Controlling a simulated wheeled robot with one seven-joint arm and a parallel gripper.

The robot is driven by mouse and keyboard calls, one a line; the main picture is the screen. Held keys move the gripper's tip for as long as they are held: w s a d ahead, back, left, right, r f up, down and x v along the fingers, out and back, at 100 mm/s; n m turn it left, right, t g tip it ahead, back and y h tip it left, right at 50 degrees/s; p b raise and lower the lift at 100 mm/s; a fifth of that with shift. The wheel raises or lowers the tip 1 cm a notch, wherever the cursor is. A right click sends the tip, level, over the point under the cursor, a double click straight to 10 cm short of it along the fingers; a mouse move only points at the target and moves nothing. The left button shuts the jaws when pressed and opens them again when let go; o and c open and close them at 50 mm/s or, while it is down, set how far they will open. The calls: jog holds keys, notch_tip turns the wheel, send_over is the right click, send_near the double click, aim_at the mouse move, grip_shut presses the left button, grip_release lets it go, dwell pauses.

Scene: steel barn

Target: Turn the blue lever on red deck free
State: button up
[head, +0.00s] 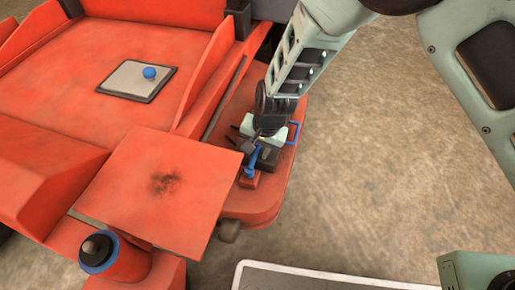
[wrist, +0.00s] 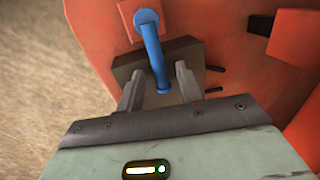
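The blue lever (wrist: 152,45) shows in the wrist view as a bent rod with a round end over a small red block (wrist: 130,18). Its other end reaches down to a dark block (wrist: 124,66) on the red deck (wrist: 85,40). My gripper (wrist: 158,70) is open, with one finger on each side of the lever's lower end. I cannot tell whether either finger touches it. In the head view the lever (head: 252,163) shows below my gripper (head: 262,136), partly hidden by it, near the red deck's (head: 262,205) edge.
A raised red plate (head: 155,205) with a dark smudge stands left of the lever. A grey panel with a blue knob (head: 149,73) lies farther back. A blue bracket (head: 294,132) is just right of my gripper. Bare ground (head: 380,180) is on the right.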

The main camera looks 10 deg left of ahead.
grip_shut()
